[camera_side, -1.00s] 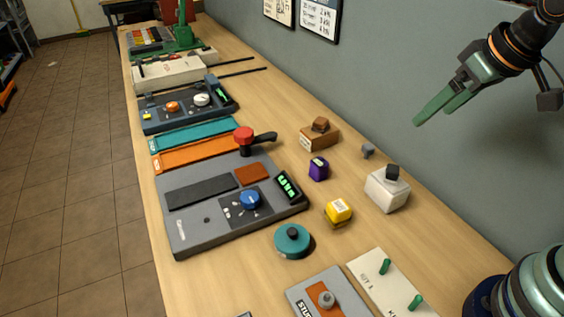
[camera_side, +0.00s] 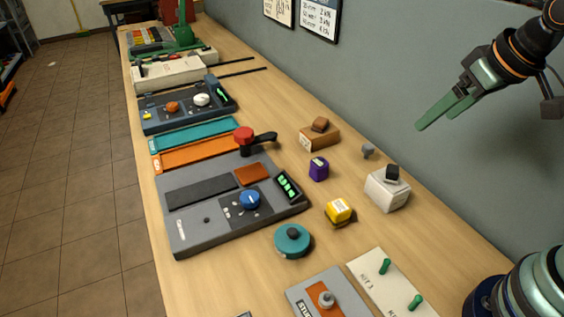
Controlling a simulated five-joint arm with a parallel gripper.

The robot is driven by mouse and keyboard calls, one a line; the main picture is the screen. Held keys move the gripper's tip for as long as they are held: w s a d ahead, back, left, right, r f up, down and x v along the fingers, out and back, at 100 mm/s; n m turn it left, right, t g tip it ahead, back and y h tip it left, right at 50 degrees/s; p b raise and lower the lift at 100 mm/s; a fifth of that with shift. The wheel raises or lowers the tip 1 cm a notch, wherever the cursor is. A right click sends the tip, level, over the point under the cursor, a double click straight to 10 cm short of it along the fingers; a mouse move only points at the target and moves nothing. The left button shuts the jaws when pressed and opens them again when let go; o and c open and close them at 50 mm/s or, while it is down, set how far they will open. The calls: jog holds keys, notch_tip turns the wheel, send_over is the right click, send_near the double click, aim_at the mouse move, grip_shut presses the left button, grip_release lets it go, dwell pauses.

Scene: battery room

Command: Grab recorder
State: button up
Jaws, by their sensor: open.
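I cannot tell for sure which thing is the recorder. Small items on the bench include a purple block with a light label (camera_side: 319,169), a yellow block (camera_side: 339,210) on a dark base, and a white box with a dark knob (camera_side: 388,189). A brown block (camera_side: 319,137) and a round teal piece with a dark knob (camera_side: 292,240) also lie there. My gripper (camera_side: 440,115) has green fingers, is open and empty, and hangs at the upper right, above the bench and apart from all these things.
A grey panel with a blue dial (camera_side: 250,200) and a red-knobbed lever (camera_side: 244,136) lies at the left. A dark panel (camera_side: 187,107) lies behind it. A pale plate with green pegs (camera_side: 390,285) is at the front. A wall (camera_side: 400,60) runs along the right.

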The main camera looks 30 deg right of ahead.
jog(key=m+t+y, duration=0.2)
jog(key=t, duration=0.2)
send_near(321, 163)
jog(key=shift+x, duration=5.45)
grip_shut()
